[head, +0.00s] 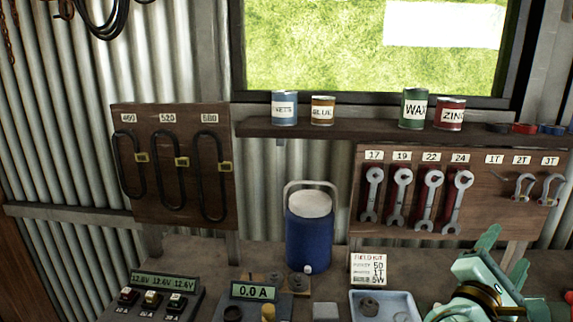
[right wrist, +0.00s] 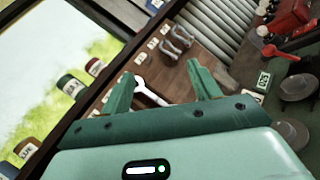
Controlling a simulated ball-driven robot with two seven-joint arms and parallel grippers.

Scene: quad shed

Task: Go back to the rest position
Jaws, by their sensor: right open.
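My right gripper (head: 506,254) is at the lower right of the head view, above the bench and in front of the lower edge of the wrench board. Its two green fingers are spread apart with nothing between them. In the right wrist view the same gripper (right wrist: 160,74) shows its fingers wide apart. A wrench (right wrist: 150,92) shows behind them on the board, apart from the fingers as far as I can tell. My left gripper is not in view.
A wrench board (head: 334,190) with shackles hangs at the right. A shelf (head: 385,131) holds several cans. On the bench stand a blue jug (head: 309,240), a field kit card (head: 368,270), a light tray (head: 402,299) and a meter (head: 255,292). A belt board (head: 185,120) hangs left.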

